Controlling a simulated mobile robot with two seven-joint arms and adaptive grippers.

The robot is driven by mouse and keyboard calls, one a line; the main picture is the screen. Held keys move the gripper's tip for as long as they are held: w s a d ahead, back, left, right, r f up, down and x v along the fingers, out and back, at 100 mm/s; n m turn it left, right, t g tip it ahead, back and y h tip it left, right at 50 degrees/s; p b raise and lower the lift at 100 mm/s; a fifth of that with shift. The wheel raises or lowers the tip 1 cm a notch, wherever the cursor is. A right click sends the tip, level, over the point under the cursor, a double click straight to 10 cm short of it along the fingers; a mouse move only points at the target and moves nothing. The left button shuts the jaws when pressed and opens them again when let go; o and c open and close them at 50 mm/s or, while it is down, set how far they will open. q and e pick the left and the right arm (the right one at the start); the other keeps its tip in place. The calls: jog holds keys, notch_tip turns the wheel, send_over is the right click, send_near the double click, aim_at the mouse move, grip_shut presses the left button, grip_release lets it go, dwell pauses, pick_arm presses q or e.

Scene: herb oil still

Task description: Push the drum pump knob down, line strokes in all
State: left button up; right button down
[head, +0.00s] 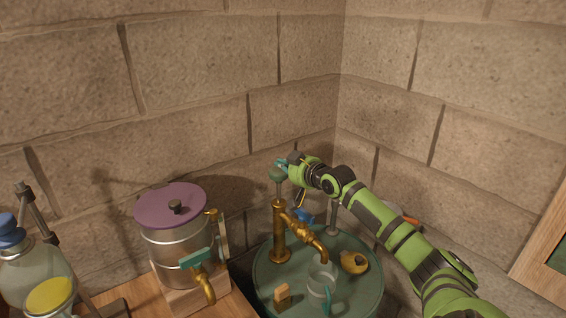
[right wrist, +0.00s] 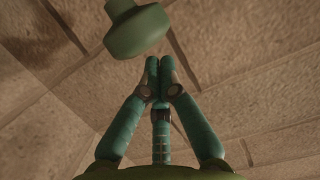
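The drum pump (head: 280,235) is brass and stands upright on the green drum lid (head: 270,280). Its rounded green knob (head: 277,175) tops a thin rod above the brass body. The knob also shows at the top of the right wrist view (right wrist: 137,32). My right gripper (head: 281,163) is at the knob's upper edge in the head view. In the right wrist view its teal fingertips (right wrist: 160,62) are together with nothing between them, and a small gap shows between them and the knob. I cannot tell whether they touch. My left gripper is not in view.
A glass jar (head: 322,280), a yellow object (head: 354,262) and a small wooden block (head: 282,294) are on the drum lid. A metal pot with purple lid (head: 158,206) stands left. Stone walls (head: 300,110) meet close behind the pump.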

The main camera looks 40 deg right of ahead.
aim_at(283, 175)
notch_tip(283, 175, down, 8)
jog(key=b, duration=0.5)
jog(key=shift+a+f, duration=0.1)
jog(key=shift+r+p, duration=0.3)
jog(key=shift+p, duration=0.05)
notch_tip(283, 175, up, 4)
jog(key=p, duration=0.3)
jog(key=shift+r+p, duration=0.1)
jog(key=shift+p, duration=0.25)
jog(key=b+v, duration=0.2)
jog(key=v, duration=0.6)
jog(key=shift+s+b, duration=0.35)
jog(key=shift+s+r, duration=0.3)
jog(key=shift+s, duration=0.35)
